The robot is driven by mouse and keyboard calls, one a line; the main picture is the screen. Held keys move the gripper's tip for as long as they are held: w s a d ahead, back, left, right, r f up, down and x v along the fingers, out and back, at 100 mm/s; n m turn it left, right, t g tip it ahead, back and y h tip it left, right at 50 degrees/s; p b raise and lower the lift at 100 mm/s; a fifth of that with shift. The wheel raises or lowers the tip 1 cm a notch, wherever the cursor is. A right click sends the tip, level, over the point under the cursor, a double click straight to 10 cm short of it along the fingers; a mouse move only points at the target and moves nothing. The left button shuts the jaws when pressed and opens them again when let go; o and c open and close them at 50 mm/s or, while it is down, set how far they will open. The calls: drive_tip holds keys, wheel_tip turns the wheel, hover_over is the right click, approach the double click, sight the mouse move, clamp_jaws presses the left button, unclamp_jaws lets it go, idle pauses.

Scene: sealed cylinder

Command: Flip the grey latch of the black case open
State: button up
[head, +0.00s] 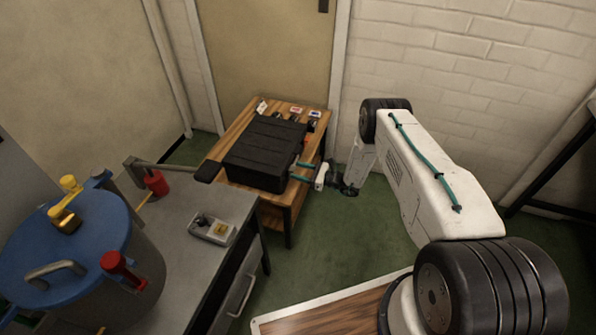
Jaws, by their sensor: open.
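The black case (263,150) lies closed on a small wooden table (232,126) in the middle of the view. My gripper (294,171) is at the case's right side, with its two teal fingers pointing left toward that side. The fingers are apart and nothing shows between them. Whether they touch the case I cannot tell. The grey latch cannot be made out; that side of the case is dark, small and partly behind my gripper.
Small bottles and cards stand along the table's back edge. A grey bench (190,275) at the left carries a blue-lidded cylinder (75,250), a red-handled part (156,183) and a small grey device (213,229). A brick wall is behind my arm. Green floor lies open between bench and arm.

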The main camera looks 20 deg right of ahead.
drive_tip(key=shift+w+a, duration=0.35)
drive_tip(key=shift+a, duration=0.15)
drive_tip(key=shift+c, duration=0.3)
drive_tip(key=c, duration=0.9)
